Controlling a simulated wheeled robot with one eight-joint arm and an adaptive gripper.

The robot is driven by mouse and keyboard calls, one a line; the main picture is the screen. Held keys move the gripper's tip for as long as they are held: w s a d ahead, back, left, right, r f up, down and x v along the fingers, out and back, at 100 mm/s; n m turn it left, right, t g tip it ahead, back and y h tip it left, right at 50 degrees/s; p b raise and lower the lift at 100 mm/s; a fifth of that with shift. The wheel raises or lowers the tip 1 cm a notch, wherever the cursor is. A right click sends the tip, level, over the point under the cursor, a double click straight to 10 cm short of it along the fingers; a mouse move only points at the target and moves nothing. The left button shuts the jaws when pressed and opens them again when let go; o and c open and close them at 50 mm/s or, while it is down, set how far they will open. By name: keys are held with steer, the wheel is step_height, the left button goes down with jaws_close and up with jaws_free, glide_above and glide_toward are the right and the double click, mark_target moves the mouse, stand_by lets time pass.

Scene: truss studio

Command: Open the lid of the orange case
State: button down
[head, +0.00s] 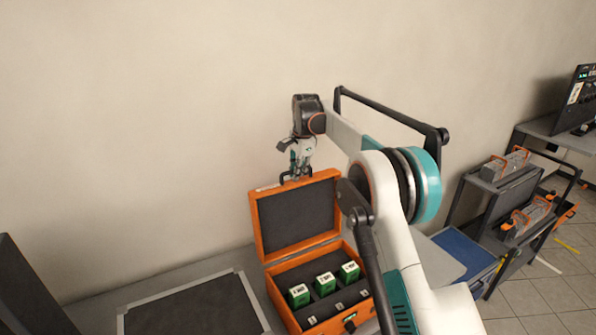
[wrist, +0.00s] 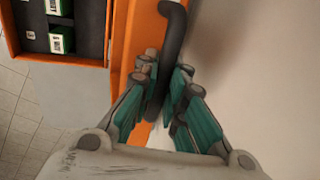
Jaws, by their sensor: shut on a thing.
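The orange case (head: 268,288) stands on the bench with its lid (head: 297,216) raised, near upright, against the wall side. The lid has a dark grey lining and an orange rim. My gripper (head: 296,176) is at the lid's top edge, shut on the dark lid handle. In the wrist view my gripper (wrist: 164,88) has its green-sided fingers on both sides of the black handle (wrist: 172,30), beside the orange lid edge (wrist: 125,40). Green boxes (head: 325,284) sit in the dark insert of the case.
A dark panel with a pale frame (head: 190,308) lies on the bench left of the case. A blue-topped surface (head: 462,246) and a cart with grey, orange-handled cases (head: 504,165) stand at the right. A monitor (head: 580,98) is far right. The wall is close behind the lid.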

steer(key=shift+w+a+r, duration=0.1)
steer(key=shift+w+r, duration=0.05)
steer(key=c, duration=1.9)
jaws_free()
steer(key=shift+r, duration=0.1)
steer(key=r, duration=0.4)
steer(key=s+r, duration=0.1)
steer(key=r, duration=0.2)
steer(key=s+d+r, duration=0.1)
steer(key=r, duration=0.3)
steer(key=shift+s+r, duration=0.1)
steer(key=shift+r, duration=0.2)
steer(key=shift+d, duration=0.1)
